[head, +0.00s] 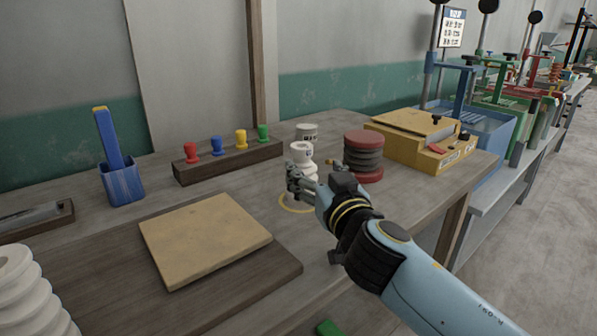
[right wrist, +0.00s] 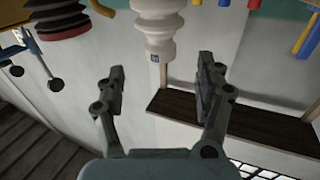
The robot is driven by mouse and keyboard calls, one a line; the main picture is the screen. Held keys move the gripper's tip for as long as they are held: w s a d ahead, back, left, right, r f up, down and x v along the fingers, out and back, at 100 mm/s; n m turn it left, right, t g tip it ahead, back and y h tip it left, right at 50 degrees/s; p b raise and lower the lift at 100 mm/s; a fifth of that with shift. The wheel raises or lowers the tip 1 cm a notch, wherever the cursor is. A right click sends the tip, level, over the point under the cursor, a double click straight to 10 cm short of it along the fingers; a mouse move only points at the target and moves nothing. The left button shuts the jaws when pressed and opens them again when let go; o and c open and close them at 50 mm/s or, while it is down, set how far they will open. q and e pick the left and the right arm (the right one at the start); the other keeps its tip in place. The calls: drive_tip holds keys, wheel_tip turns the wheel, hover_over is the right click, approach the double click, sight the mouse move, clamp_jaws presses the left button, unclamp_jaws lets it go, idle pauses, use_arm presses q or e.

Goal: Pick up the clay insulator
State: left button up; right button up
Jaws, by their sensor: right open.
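A white ribbed clay insulator (head: 302,155) stands upright on the wooden bench, close to a yellow ring on the bench top. My right gripper (head: 299,180) is in front of it, with its fingers partly covering its lower part. In the right wrist view the insulator (right wrist: 158,28) is at the top with a small dark mark on it. There my right gripper (right wrist: 160,78) is open and empty, and the insulator lies beyond the fingertips, roughly in line with the gap. My left gripper is not in view.
A red and black ribbed stack (head: 363,143) stands just right of the insulator, and a pale cup-like piece (head: 307,131) behind it. A wooden rack (head: 228,161) with coloured pegs is to the left. A tan slab (head: 205,240) lies in front. More white ribbed pieces (head: 28,295) are at lower left.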

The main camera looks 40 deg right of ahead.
sight(305, 156)
drive_tip(key=x, duration=0.3)
drive_tip(key=shift+r, duration=0.15)
drive_tip(key=shift+w+d+p, duration=0.15)
drive_tip(key=shift+w+p, duration=0.15)
drive_tip(key=p+x, duration=0.1)
drive_tip(key=x, duration=0.3)
drive_tip(key=shift+w, duration=0.25)
drive_tip(key=shift+w+d, duration=0.1)
drive_tip(key=shift+w, duration=0.35)
drive_tip(key=shift+c, duration=1.3)
drive_tip(key=c, duration=0.9)
clamp_jaws()
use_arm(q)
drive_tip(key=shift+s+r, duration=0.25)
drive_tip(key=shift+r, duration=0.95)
